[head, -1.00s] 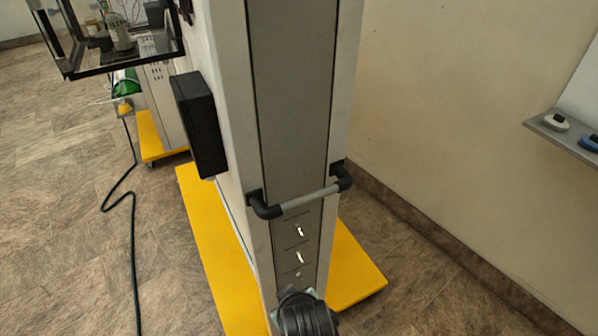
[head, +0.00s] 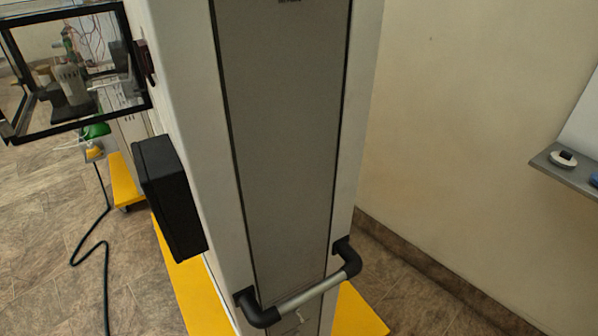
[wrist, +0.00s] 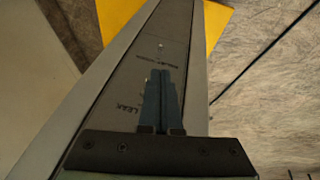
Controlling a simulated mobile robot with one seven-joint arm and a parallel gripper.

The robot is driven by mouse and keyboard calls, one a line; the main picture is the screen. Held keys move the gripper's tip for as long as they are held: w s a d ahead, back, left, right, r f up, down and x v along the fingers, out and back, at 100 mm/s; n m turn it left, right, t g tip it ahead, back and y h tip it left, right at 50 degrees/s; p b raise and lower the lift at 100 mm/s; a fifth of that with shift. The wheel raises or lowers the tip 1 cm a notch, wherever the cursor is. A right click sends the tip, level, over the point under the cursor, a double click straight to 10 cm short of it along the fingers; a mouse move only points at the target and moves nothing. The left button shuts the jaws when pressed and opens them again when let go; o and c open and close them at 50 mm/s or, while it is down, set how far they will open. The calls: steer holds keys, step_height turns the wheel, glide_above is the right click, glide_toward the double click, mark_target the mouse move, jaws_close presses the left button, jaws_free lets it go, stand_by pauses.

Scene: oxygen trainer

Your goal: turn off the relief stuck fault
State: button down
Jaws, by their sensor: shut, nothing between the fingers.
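In the wrist view, my gripper (wrist: 161,74) is shut, its two fingers side by side with nothing between them. It is over the narrow grey switch panel (wrist: 128,80) on the end of the trainer cabinet. A printed label reading "LEAK" (wrist: 130,109) shows left of the fingers. Another label, seemingly starting with "RELIEF" (wrist: 173,57), is just beyond the fingertips and partly hard to read. A small light round spot (wrist: 160,45) lies further along the panel. The fingers hide part of the panel, so I cannot tell whether they touch a switch. The head view does not show my gripper.
A handle (head: 305,295) sticks out across the cabinet's end face. A black box (head: 170,198) is fixed on the cabinet's left side. The yellow base (head: 357,315) spreads at the floor. A wall stands at right with a shelf (head: 570,178).

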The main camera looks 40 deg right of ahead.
steer(key=b+x, duration=0.2)
steer(key=x, duration=0.8)
steer(key=shift+s+a+f+t+b, duration=0.1)
steer(key=shift+s+f+t+b, duration=0.3)
steer(key=shift+t+b, duration=0.6)
stand_by(0.3)
steer(key=t+b, duration=0.1)
steer(key=b, duration=0.1)
steer(key=s+f+t+h+b, duration=0.1)
steer(key=t+b, duration=0.1)
steer(key=b, duration=0.1)
steer(key=t+h+b, duration=0.1)
steer(key=t+b, duration=0.1)
steer(key=b, duration=0.1)
steer(key=shift+s+a+f+m, duration=0.15)
steer(key=shift+s+m, duration=0.05)
steer(key=shift+m, duration=0.1)
steer(key=shift+w, duration=0.1)
steer(key=shift+w+r, duration=0.3)
steer(key=shift+w, duration=0.3)
